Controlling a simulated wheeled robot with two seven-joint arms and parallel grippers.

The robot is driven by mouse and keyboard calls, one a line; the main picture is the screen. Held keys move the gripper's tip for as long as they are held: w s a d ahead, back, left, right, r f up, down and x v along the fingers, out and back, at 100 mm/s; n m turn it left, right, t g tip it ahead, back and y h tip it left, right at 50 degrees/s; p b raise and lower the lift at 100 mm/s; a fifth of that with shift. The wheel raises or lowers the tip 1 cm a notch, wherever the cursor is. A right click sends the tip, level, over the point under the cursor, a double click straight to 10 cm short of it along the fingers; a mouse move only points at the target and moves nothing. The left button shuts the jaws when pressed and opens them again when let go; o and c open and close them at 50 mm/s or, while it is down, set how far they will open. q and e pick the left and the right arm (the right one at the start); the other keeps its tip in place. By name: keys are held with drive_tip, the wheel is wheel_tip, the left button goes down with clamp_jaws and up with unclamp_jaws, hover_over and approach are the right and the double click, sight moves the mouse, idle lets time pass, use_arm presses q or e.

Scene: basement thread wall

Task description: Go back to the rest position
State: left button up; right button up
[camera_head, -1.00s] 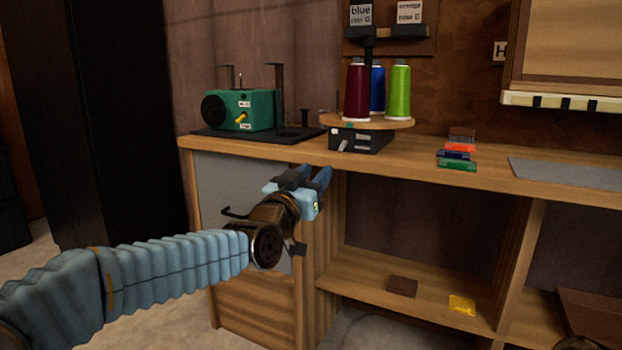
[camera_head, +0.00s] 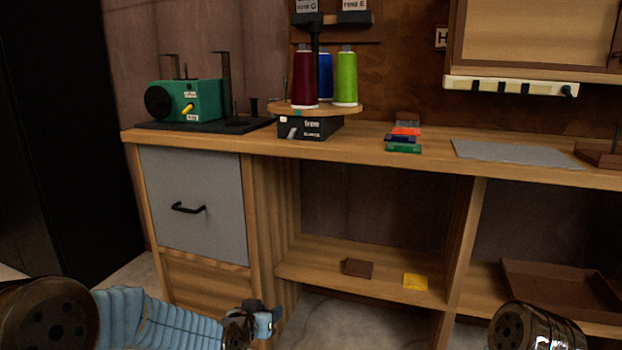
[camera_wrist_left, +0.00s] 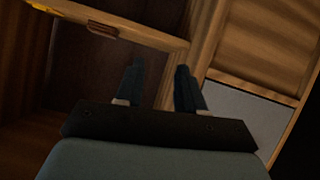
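My left gripper (camera_head: 272,316) is low in the head view, below the bench top and in front of the lower shelf's left end. It also shows in the left wrist view (camera_wrist_left: 160,80), with its two dark fingers apart and nothing between them. It touches nothing that I can see. A part of my right arm shows at the bottom right of the head view, but the right gripper is out of the picture.
The wooden bench (camera_head: 400,160) spans the view. A grey drawer (camera_head: 195,215) with a black handle is shut. Thread cones stand on a round stand (camera_head: 325,108) near a green machine (camera_head: 192,99). A brown block (camera_head: 357,268) and yellow piece (camera_head: 415,282) lie on the lower shelf.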

use_arm(q)
drive_tip(key=s+a+f+n+g, duration=0.15)
drive_tip(key=s+f+g, duration=0.4)
drive_tip(key=f, duration=0.85)
drive_tip(key=s+f+n+g, duration=0.1)
drive_tip(key=s+f+g, duration=0.2)
drive_tip(key=s+f, duration=0.7)
drive_tip(key=s+f+n+g, duration=0.15)
drive_tip(key=s+f, duration=0.45)
drive_tip(key=s, duration=0.7)
wheel_tip(320, 180, up, 18)
drive_tip(key=s+g+p, duration=0.1)
drive_tip(key=p, duration=1.6)
drive_tip(key=shift+s+d+f+p, duration=0.15)
drive_tip(key=shift+d+f+p, duration=0.05)
drive_tip(key=shift+d+p, duration=0.15)
